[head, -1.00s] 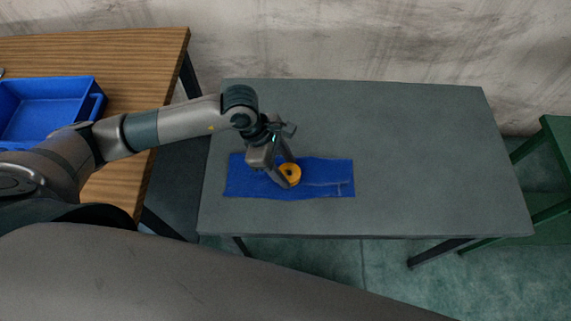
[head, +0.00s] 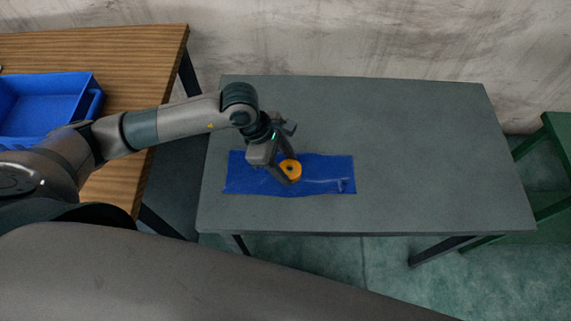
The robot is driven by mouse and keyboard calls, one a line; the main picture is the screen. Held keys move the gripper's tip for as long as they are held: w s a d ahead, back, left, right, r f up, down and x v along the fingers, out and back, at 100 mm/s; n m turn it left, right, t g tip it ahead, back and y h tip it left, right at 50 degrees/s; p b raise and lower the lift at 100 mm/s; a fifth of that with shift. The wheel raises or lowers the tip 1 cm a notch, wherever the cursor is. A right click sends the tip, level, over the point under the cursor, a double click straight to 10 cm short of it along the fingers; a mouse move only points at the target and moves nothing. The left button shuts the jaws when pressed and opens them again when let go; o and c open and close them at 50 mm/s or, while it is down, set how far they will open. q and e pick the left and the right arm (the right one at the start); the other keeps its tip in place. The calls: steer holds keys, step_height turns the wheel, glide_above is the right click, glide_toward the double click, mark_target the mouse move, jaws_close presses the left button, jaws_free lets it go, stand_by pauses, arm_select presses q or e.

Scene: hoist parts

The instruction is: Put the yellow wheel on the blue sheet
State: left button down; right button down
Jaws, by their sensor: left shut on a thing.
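The yellow wheel (head: 293,168) is a small orange-yellow disc with a dark hole in its middle. It is at the middle of the blue sheet (head: 325,174), at or just above its surface; I cannot tell whether it touches. The blue sheet lies wrinkled on the grey table, near its left front part. My left gripper (head: 287,171) reaches in from the left and is shut on the yellow wheel, with its fingers hiding part of the rim. My right gripper is not in view.
The grey table (head: 430,150) is bare to the right of the sheet. A wooden table (head: 130,60) with a blue bin (head: 45,105) stands at the left. A green frame (head: 550,150) stands at the right edge. A concrete wall is behind.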

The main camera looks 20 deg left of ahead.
arm_select(q)
steer(key=c, duration=0.9)
jaws_free()
steer(key=shift+s+a+f, duration=0.15)
steer(key=shift+s+f, duration=0.15)
steer(key=shift+f, duration=0.4)
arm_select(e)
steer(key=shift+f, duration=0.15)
arm_select(q)
steer(key=shift+r, duration=0.1)
steer(key=shift+w+r+p, duration=0.1)
steer(key=shift+r+p, duration=0.5)
steer(key=shift+p, duration=0.2)
steer(key=shift+a+r, duration=0.1)
steer(key=shift+r, duration=0.2)
steer(key=b+v, duration=0.1)
steer(key=v, duration=0.3)
steer(key=b+v, duration=0.1)
steer(key=v, duration=0.6)
steer(key=shift+w+r+b, duration=0.25)
steer(key=shift+r+b, duration=0.15)
steer(key=shift+r, duration=0.05)
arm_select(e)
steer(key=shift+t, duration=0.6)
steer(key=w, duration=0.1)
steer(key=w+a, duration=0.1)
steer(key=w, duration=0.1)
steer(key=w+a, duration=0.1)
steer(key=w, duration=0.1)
